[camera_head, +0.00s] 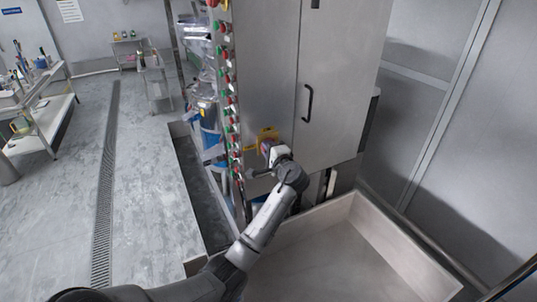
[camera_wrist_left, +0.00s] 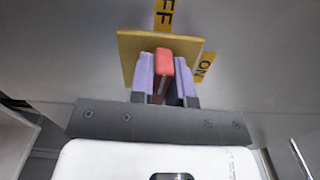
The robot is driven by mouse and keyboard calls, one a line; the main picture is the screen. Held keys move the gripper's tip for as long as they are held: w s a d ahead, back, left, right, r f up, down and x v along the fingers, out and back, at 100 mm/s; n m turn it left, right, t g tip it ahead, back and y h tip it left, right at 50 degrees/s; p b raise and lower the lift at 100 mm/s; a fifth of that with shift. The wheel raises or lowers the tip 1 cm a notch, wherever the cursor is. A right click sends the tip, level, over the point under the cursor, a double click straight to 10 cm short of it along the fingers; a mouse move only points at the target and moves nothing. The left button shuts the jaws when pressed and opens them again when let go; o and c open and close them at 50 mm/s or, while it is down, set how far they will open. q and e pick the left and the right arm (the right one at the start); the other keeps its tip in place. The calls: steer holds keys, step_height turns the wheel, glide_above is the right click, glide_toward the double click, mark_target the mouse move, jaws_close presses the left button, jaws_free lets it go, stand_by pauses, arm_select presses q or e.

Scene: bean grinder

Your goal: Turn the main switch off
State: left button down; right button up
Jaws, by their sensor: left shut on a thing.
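The main switch has a yellow plate (camera_wrist_left: 128,48) with a red handle (camera_wrist_left: 163,66) on a grey cabinet face. In the wrist view an OFF label (camera_wrist_left: 164,14) is above the plate and an ON label (camera_wrist_left: 204,66) is at its right. The red handle stands roughly upright in that view, in line with the OFF label. My left gripper (camera_wrist_left: 164,84) is shut on the red handle, one pale finger on each side. In the head view my left gripper (camera_head: 269,147) reaches the yellow plate (camera_head: 266,133) low on the cabinet and hides the handle. My right gripper is out of view.
The grey cabinet (camera_head: 265,70) has a column of red and green buttons (camera_head: 228,85) on its left edge and a black door handle (camera_head: 308,103) at the right. A metal tray (camera_head: 365,245) lies below. Shelves (camera_head: 45,125) stand far left, with open floor (camera_head: 140,200) between.

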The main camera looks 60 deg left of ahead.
arm_select(q)
steer(key=shift+f+n+b, duration=0.1)
steer(key=shift+n+b, duration=0.3)
steer(key=shift+n, duration=0.1)
steer(key=c, duration=1.1)
jaws_free()
steer(key=shift+d, duration=0.3)
steer(key=d, duration=0.4)
steer(key=d+b, duration=0.1)
steer(key=d, duration=0.3)
steer(key=s+d+b, duration=0.1)
steer(key=d, duration=0.4)
steer(key=shift+d, duration=0.1)
